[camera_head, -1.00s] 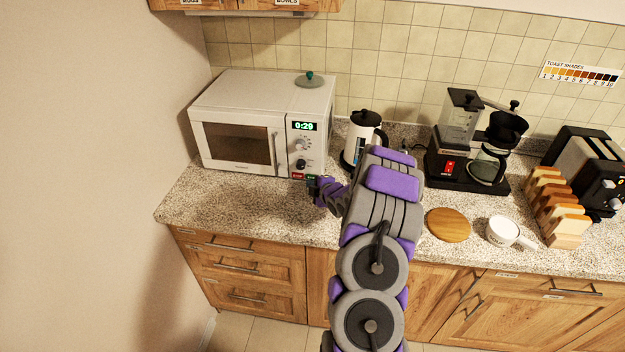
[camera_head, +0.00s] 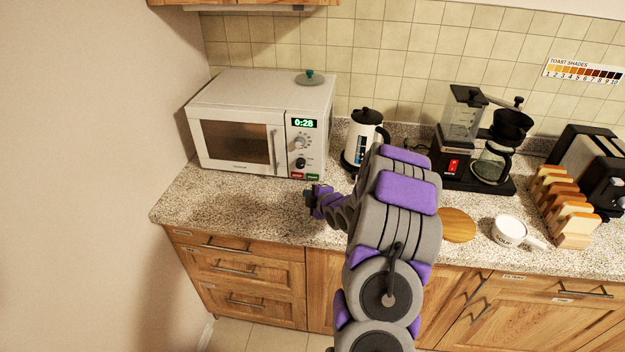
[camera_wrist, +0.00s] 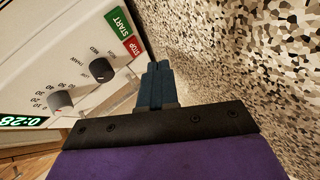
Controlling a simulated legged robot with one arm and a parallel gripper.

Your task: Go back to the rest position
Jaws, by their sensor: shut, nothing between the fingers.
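My gripper (camera_head: 309,196) is in front of the lower right corner of the microwave, above the counter. In the wrist view my gripper (camera_wrist: 155,84) is shut, its two blue fingers together with nothing between them. The white microwave (camera_head: 262,92) stands at the left of the counter with its door closed. Its display (camera_head: 303,123) is lit and reads 0:28. The fingertips appear apart from the panel.
The speckled counter (camera_head: 225,215) is clear in front of the microwave. A white kettle (camera_head: 362,140) stands right of it, partly behind my arm. Further right are a coffee maker (camera_head: 452,170), a round wooden board (camera_head: 458,226), a white mug (camera_head: 508,230), a toast rack (camera_head: 560,205) and a toaster (camera_head: 590,160).

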